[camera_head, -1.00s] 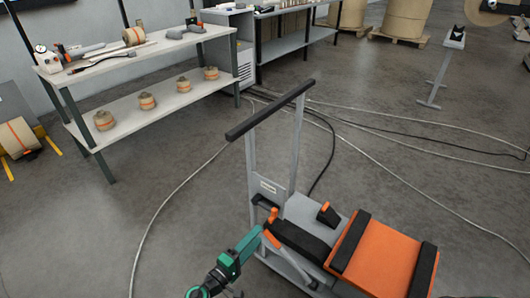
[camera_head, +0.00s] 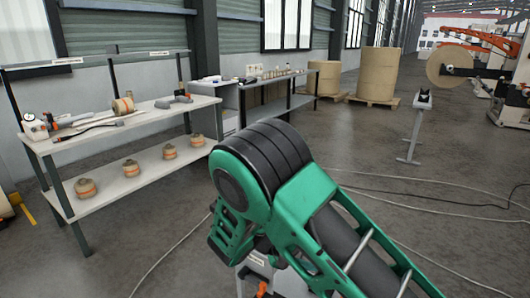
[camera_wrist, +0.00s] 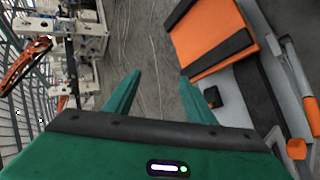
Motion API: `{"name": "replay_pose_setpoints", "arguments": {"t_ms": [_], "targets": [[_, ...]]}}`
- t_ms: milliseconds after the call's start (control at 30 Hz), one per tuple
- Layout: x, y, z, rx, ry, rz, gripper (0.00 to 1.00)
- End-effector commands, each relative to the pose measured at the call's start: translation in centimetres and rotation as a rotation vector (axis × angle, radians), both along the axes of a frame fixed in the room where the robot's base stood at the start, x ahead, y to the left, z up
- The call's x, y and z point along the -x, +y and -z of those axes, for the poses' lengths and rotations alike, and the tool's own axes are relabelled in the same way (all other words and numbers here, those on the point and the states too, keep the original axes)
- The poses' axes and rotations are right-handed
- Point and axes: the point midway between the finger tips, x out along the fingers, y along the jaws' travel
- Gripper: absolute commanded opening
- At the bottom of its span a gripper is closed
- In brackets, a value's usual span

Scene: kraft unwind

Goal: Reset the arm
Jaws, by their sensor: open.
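My gripper (camera_wrist: 160,88) shows in the wrist view with its two green fingers spread apart. It is open and nothing is between the fingertips; grey floor shows beyond them. In the head view my green arm (camera_head: 300,215) fills the lower middle, and the gripper itself is not visible there. The orange and grey cart (camera_wrist: 215,40) lies to the right of the fingers in the wrist view. In the head view my arm hides most of that cart.
A two-level workbench (camera_head: 140,118) with tools and several tape rolls stands at the left. A second shelf (camera_head: 285,100) and large kraft rolls (camera_head: 378,72) stand behind. A grey stand (camera_head: 416,125) is at the right. Cables lie across the otherwise open floor.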

Motion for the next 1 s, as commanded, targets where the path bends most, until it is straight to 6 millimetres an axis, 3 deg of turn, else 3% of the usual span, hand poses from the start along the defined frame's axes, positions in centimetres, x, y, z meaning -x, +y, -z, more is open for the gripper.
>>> {"name": "replay_pose_setpoints", "arguments": {"t_ms": [33, 267, 500, 800, 1000], "targets": [[0.1, -1.9, -1.3, -0.039, 0.009, 0.048, 0.50], [2.0, -9.2, -5.7, -0.205, 0.046, 0.220, 0.50], [5.8, -15.8, -9.8, -0.382, 0.060, 0.377, 0.50], [12.7, -21.9, -14.1, -0.598, 0.031, 0.531, 0.50], [18.0, -24.4, -16.4, -0.732, -0.012, 0.607, 0.50]]}}
